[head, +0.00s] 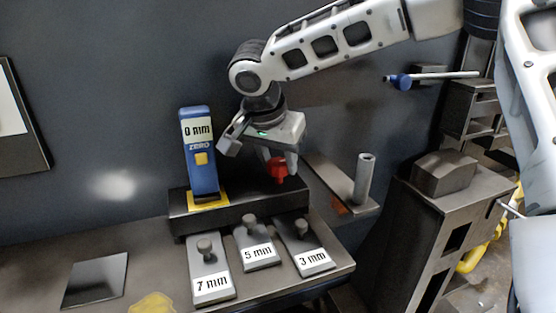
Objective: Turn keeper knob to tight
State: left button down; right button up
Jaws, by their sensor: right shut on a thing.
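The keeper knob (278,170) is a small red knob at the right end of a dark raised block, in the middle of the head view. My right gripper (279,168) comes down on it from above and is shut on it, its fingers on either side. The fingers and gripper body hide part of the knob, and no tight mark can be read. My left gripper is not in the view.
A blue gauge reading 0 mm (200,160) stands left of the knob. Tagged blocks 7 mm (210,275), 5 mm (257,250) and 3 mm (308,255) lie in front on the bench (150,280). An upright grey post (363,180) stands to the right.

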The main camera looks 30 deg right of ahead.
dwell(0.5)
jog(key=o, duration=1)
jog(key=shift+c, duration=0.2)
jog(key=p+v, duration=0.1)
jog(key=v, duration=1.5)
jog(key=shift+w+p, duration=0.2)
jog(key=shift+p, duration=0.15)
